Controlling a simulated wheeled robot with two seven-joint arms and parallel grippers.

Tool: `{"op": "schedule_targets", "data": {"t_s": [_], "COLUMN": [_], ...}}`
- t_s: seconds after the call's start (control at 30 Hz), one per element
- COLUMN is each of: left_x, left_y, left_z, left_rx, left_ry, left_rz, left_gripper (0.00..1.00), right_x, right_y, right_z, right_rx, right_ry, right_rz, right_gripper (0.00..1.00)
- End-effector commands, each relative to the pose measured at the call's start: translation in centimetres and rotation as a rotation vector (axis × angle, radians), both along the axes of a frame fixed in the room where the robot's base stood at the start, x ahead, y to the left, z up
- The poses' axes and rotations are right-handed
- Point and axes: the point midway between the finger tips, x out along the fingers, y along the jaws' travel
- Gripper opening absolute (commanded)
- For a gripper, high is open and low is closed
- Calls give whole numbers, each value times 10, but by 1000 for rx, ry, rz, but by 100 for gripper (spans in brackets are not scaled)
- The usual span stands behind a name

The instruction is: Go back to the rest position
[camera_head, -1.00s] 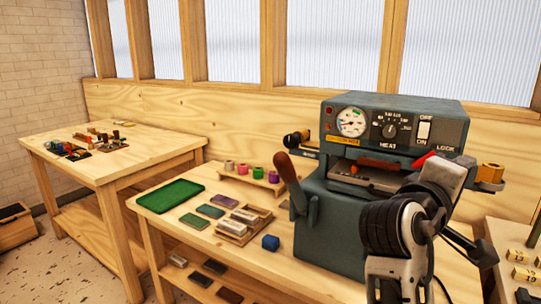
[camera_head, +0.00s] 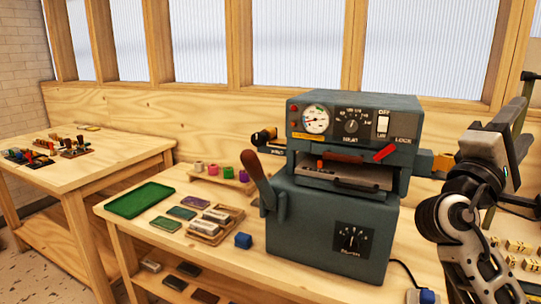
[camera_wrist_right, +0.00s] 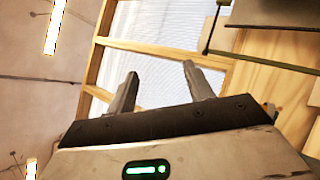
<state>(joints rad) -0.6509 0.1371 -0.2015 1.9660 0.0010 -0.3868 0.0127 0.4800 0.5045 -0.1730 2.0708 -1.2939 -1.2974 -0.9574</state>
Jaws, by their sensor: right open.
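My right gripper (camera_head: 515,115) is raised at the right edge of the head view, clear of the machine. In the right wrist view its two fingers (camera_wrist_right: 159,82) stand apart with nothing between them. They point toward the window and ceiling. The teal foil press (camera_head: 335,185) stands on the workbench with its gauge, dials and red lever facing me. Small coloured foil rolls (camera_head: 228,172) stand in a row on a wooden holder left of the press. My left gripper is out of view.
A second table (camera_head: 75,175) with tools is at the far left.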

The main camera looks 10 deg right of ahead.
Motion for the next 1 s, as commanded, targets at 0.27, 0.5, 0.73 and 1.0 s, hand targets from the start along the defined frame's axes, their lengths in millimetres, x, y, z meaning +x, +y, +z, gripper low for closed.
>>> {"op": "schedule_targets", "data": {"t_s": [0.27,0.5,0.73,1.0], "left_x": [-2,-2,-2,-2], "left_y": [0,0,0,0], "left_z": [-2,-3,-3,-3], "left_rx": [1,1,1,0], "left_ry": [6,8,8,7], "left_rz": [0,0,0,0], "left_gripper": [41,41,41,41], "right_x": [21,56,61,-14], "right_y": [-5,10,45,102], "right_z": [-29,-119,-264,-432], "right_rx": [-47,88,422,1067], "right_ry": [96,233,397,478], "right_rz": [113,377,708,953], "right_gripper": [52,52,52,52]}}
